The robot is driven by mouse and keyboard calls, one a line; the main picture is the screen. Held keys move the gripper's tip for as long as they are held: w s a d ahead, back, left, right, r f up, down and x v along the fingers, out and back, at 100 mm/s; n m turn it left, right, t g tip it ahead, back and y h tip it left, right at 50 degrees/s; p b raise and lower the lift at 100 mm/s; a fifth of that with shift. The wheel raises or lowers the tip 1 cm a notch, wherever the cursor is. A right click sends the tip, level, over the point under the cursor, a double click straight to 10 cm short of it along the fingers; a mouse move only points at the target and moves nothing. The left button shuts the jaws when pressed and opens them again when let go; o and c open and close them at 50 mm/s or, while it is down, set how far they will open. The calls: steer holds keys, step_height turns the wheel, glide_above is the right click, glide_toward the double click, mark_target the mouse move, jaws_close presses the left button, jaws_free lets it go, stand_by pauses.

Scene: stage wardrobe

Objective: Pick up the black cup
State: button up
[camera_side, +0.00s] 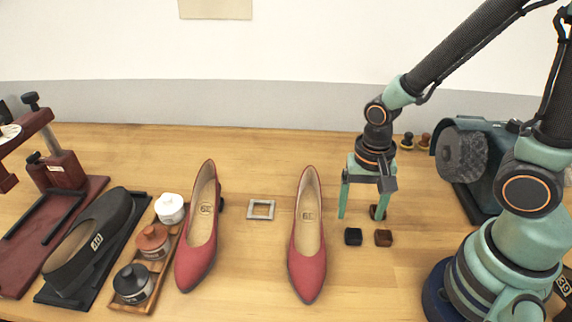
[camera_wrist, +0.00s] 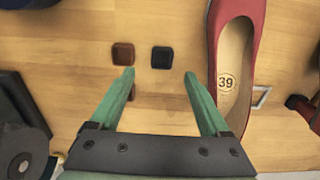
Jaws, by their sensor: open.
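A small black cup-like block (camera_side: 353,236) lies on the table just in front of my gripper (camera_side: 361,217) in the side view. In the wrist view this black block (camera_wrist: 162,57) lies just beyond the gap between the fingertips of my gripper (camera_wrist: 160,73). My gripper points down, open and empty. A black lidded pot (camera_side: 132,283) also stands in the wooden rack at left; I cannot tell which of the two is called the cup. A brown block (camera_side: 383,238) sits beside the black one. Another brown block (camera_side: 376,212) is partly hidden by a finger.
A red shoe (camera_side: 307,250) stands left of my gripper, with another red shoe (camera_side: 197,244) farther left. A grey square frame (camera_side: 261,217) lies between them. A white pot (camera_side: 169,208) and a brown pot (camera_side: 152,240) share the rack. A brush machine (camera_side: 462,155) stands right.

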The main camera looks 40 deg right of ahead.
mark_target(353, 238)
steer(key=shift+a+f, duration=0.2)
steer(key=shift+f, duration=3.05)
jaws_close()
